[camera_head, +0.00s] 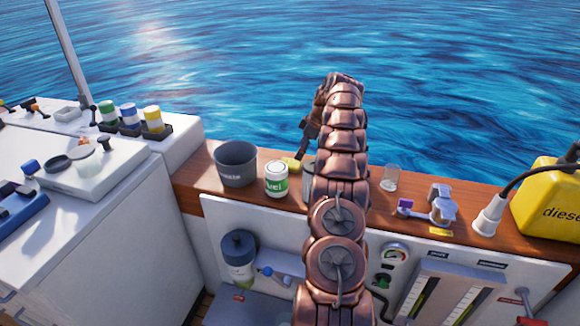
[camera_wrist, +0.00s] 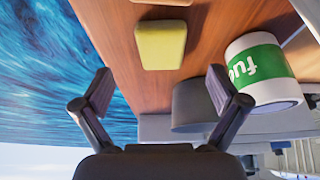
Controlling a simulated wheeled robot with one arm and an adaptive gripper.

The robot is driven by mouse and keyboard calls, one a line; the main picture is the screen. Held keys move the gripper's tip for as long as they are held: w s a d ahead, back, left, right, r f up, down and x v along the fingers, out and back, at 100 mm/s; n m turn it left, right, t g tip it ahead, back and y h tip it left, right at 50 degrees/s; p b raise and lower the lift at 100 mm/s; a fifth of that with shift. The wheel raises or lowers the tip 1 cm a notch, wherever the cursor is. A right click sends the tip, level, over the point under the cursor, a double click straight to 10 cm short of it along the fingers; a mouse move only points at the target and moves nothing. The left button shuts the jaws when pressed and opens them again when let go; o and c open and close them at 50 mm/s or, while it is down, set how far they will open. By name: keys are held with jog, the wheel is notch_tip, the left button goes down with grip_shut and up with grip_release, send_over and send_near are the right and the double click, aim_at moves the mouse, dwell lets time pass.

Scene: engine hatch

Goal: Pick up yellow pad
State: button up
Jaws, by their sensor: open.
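The yellow pad (camera_head: 292,163) lies on the wooden ledge, behind the fuel can and just left of my arm. In the wrist view the yellow pad (camera_wrist: 161,45) is a small block with rounded edges, lying flat on the wood. My gripper (camera_wrist: 161,88) is open and empty. The pad appears beyond its fingertips, roughly centred between the two fingers and apart from them. In the head view my gripper (camera_head: 303,150) points down over the ledge near the pad, and its fingertips are hard to make out.
A white and green fuel can (camera_head: 276,180) and a grey pot (camera_head: 236,165) stand left of my arm. A grey cylinder (camera_wrist: 192,108) is close to my right-hand finger in the wrist view. A clear glass (camera_head: 389,178) stands to the right. Water lies beyond the wooden ledge (camera_head: 200,180).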

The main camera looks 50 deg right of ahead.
aim_at(291, 163)
jog(key=shift+w+a+p+x, duration=0.2)
jog(key=shift+p+x, duration=0.25)
jog(key=shift+x, duration=1.3)
jog(key=shift+w+a+p+x, duration=0.15)
jog(key=shift+p+x, duration=0.3)
jog(key=shift+x, duration=1.3)
jog(key=shift+r, duration=0.2)
jog(key=shift+c, duration=0.4)
jog(key=c, duration=1.1)
